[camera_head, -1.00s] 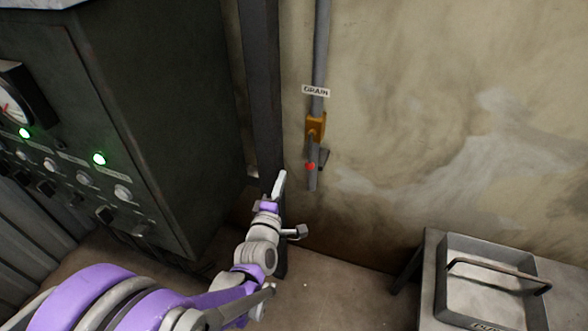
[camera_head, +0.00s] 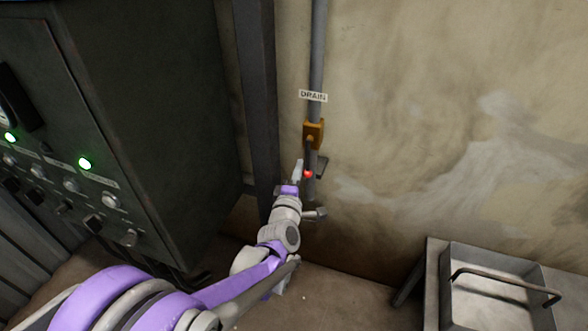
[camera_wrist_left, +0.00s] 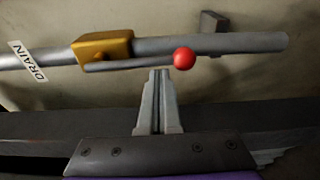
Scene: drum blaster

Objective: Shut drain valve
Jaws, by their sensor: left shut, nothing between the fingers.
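The drain valve (camera_head: 313,134) is a yellow-orange body on a grey vertical pipe, below a white DRAIN label (camera_head: 313,96). Its thin lever ends in a red ball (camera_head: 308,174) and lies along the pipe, pointing down. In the left wrist view the valve body (camera_wrist_left: 103,47), lever and red ball (camera_wrist_left: 184,58) show clearly. My left gripper (camera_head: 298,168) is just left of the red ball in the head view. In the left wrist view its closed fingertips (camera_wrist_left: 160,72) sit close to the ball, with no clear contact. My right gripper is not in view.
A dark post (camera_head: 258,100) stands left of the pipe. A dark control cabinet (camera_head: 150,110) with green lights is at the left. A metal tray (camera_head: 450,285) with a bar handle is at the lower right. The wall right of the pipe is bare.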

